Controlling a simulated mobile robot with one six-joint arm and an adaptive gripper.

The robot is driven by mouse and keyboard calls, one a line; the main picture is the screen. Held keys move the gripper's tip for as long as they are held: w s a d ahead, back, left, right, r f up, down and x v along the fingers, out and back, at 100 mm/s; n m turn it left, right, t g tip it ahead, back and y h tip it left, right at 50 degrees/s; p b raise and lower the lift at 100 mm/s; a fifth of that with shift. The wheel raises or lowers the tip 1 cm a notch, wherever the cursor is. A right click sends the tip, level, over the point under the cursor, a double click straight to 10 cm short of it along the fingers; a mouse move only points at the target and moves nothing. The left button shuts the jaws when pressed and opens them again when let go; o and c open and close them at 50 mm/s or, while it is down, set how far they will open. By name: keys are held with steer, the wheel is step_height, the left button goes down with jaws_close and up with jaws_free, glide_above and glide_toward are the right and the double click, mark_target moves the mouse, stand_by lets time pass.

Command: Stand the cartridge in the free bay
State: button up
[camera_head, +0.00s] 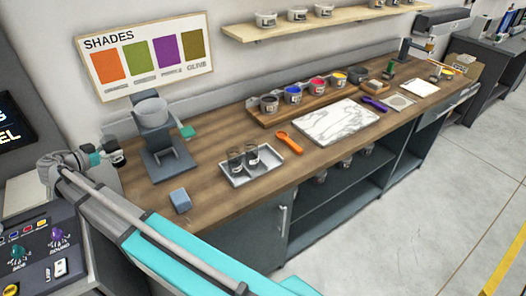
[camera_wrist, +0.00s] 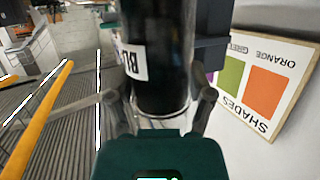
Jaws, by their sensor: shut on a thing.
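My gripper (camera_head: 98,158) is at the left of the head view, beside the left end of the wooden counter. In the wrist view my gripper (camera_wrist: 160,110) has its two fingers closed on either side of a dark cylindrical cartridge (camera_wrist: 160,55). The cartridge has a white label with the letters "BL" partly showing. In the head view the cartridge (camera_head: 117,157) is small and dark, held at the fingertips, apart from the grey stand to its right.
A tray (camera_head: 268,178) holds two dark glasses. A blue block (camera_head: 180,201) lies near the front edge. A control console (camera_head: 40,245) is at lower left. The SHADES board (camera_head: 147,55) is behind.

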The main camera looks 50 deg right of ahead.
step_height(320, 180, up, 12)
steer(key=p, duration=1)
steer(key=shift+p, duration=0.3)
steer(key=shift+s+f, duration=0.1)
steer(key=shift+f, duration=0.05)
